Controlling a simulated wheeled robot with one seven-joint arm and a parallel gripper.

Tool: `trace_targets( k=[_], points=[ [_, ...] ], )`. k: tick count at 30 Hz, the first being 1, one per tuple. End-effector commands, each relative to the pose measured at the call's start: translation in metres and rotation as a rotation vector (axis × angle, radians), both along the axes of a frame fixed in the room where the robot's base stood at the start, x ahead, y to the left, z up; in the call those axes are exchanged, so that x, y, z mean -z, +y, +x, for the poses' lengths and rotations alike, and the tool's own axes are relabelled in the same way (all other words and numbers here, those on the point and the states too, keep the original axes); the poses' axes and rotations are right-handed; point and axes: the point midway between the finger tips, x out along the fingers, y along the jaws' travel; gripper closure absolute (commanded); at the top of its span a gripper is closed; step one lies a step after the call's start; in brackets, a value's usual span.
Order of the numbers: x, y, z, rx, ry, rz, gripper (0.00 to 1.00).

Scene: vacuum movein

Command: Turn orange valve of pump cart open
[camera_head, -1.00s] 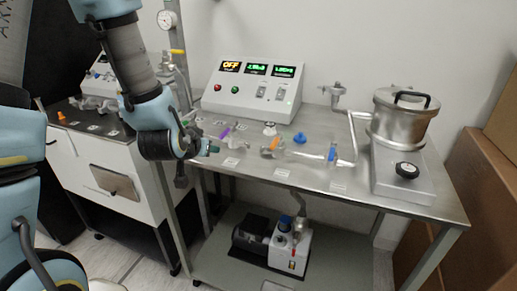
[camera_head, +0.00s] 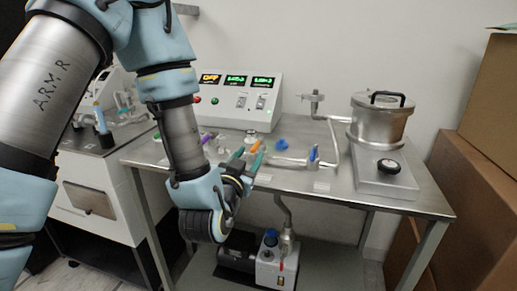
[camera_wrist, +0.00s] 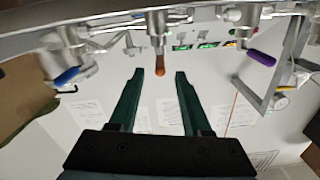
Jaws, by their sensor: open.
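My gripper (camera_wrist: 160,74) is open with a dark green finger on each side of the handle. I cannot tell whether either finger touches it. In the head view my gripper (camera_head: 250,160) is at the cart's front edge, just in front of the valve.
A purple valve (camera_wrist: 260,57) and a blue valve (camera_wrist: 66,76) flank the orange one in the wrist view. The steel cart (camera_head: 385,202) carries a control box (camera_head: 232,95) and a metal chamber (camera_head: 378,120). A pump (camera_head: 277,267) sits on the lower shelf. Cardboard boxes (camera_head: 470,190) stand at right.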

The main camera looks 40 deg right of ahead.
Motion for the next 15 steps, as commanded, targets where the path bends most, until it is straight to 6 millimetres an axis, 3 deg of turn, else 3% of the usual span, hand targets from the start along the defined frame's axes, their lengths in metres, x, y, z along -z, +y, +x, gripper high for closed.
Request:
trace_targets(
  k=[15],
  points=[
    [-0.002, -0.066, 0.043, 0.000, 0.001, -0.001, 0.52]
  ],
)
